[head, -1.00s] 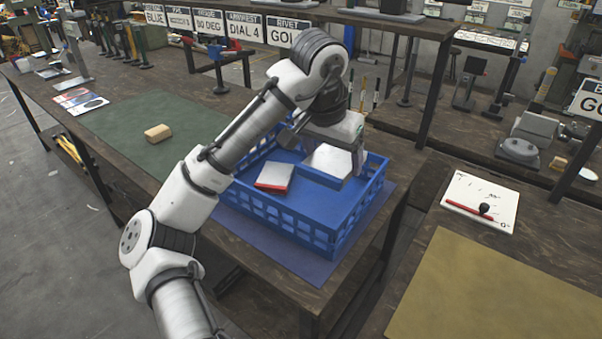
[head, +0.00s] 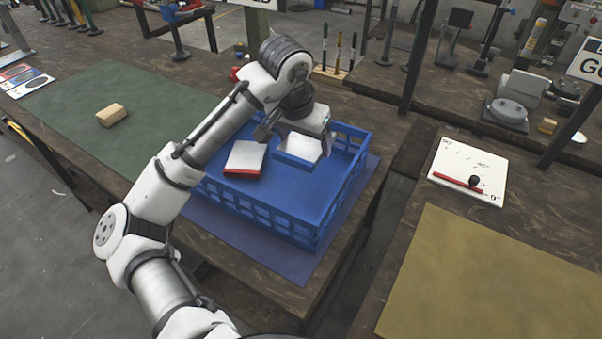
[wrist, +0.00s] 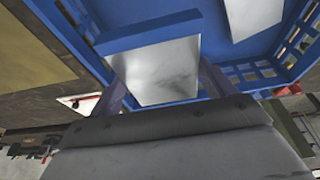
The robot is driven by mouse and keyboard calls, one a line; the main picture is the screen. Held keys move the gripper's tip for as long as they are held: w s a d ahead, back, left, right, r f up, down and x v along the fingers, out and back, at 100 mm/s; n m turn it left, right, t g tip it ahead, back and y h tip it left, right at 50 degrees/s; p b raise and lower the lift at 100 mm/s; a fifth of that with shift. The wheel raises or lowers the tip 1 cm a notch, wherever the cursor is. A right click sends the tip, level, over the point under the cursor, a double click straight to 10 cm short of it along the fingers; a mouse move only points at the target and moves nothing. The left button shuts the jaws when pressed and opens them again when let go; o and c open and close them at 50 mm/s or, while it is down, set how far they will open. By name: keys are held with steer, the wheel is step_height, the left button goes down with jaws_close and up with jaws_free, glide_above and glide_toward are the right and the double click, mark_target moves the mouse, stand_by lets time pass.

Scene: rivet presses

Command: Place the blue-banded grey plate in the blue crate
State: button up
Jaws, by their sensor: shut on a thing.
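The blue-banded grey plate (head: 302,149) is held by my gripper (head: 303,132), over the inside of the blue crate (head: 282,200). Its blue band faces the front in the head view. In the wrist view the plate (wrist: 158,75) sits between my two fingers (wrist: 160,88), with the blue band at its far end. The crate wall (wrist: 270,70) shows beyond it. I cannot tell whether the plate touches the crate floor. A grey plate with a red band (head: 246,158) lies in the crate to the left of the held plate.
The crate stands on a blue mat (head: 240,236) on the dark bench. A tan block (head: 111,115) lies on a green mat (head: 160,100) at left. A white board with a red marker (head: 467,172) and a yellow mat (head: 450,280) are on the right bench.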

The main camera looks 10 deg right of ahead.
mark_target(306, 183)
step_height(306, 183, down, 11)
steer(key=shift+f+p, duration=0.1)
steer(key=shift+p, duration=0.25)
